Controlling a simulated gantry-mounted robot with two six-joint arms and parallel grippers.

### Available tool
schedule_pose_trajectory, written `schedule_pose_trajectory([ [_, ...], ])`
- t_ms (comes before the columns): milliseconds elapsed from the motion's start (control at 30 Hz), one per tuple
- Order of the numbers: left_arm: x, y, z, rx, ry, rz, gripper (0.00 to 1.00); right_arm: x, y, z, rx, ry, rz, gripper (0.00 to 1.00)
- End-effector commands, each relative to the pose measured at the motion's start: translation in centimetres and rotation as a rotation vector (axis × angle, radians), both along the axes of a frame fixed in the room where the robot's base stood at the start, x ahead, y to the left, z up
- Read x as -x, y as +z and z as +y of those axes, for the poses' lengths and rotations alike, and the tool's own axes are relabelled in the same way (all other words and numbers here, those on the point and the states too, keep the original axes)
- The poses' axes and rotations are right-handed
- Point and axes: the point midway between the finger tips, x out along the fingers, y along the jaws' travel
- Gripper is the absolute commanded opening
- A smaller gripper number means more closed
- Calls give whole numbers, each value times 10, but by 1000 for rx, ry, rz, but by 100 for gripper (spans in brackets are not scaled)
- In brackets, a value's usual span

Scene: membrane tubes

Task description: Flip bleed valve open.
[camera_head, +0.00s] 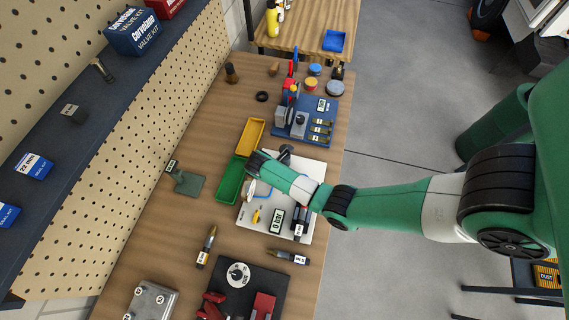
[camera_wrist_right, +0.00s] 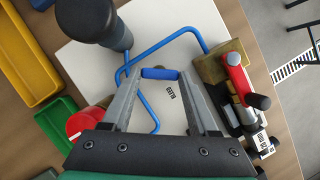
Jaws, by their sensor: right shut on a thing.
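My right gripper (camera_wrist_right: 162,88) shows in the right wrist view, over the white board (camera_wrist_right: 215,25). Its two grey fingers close on the ends of a short blue bar (camera_wrist_right: 160,73), which I take to be the bleed valve's lever. What the bar is fixed to is hidden or unclear. A bent blue tube (camera_wrist_right: 158,48) runs close around the fingers. In the head view my right arm reaches over the white board (camera_head: 310,165) and its fingertips are hard to make out. My left gripper is not in view.
A red-handled valve (camera_wrist_right: 238,78) with a brass-coloured block stands right of the fingers. A red round part (camera_wrist_right: 85,122) and a dark upright cylinder (camera_wrist_right: 95,20) are at left. Green (camera_head: 231,181) and yellow (camera_head: 251,134) trays border the board. A display (camera_head: 277,220) lies on it.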

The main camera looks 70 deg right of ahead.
Motion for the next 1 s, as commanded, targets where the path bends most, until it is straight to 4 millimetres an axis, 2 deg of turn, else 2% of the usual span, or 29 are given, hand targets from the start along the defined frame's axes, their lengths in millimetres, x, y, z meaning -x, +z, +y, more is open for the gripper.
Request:
schedule_pose_trajectory([
  [367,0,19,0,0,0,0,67,2,4,1,0,113,4,4],
  [700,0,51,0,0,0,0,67,5,5,2,-1,365,4,4],
  [1000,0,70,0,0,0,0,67,6,3,2,1,553,3,4],
])
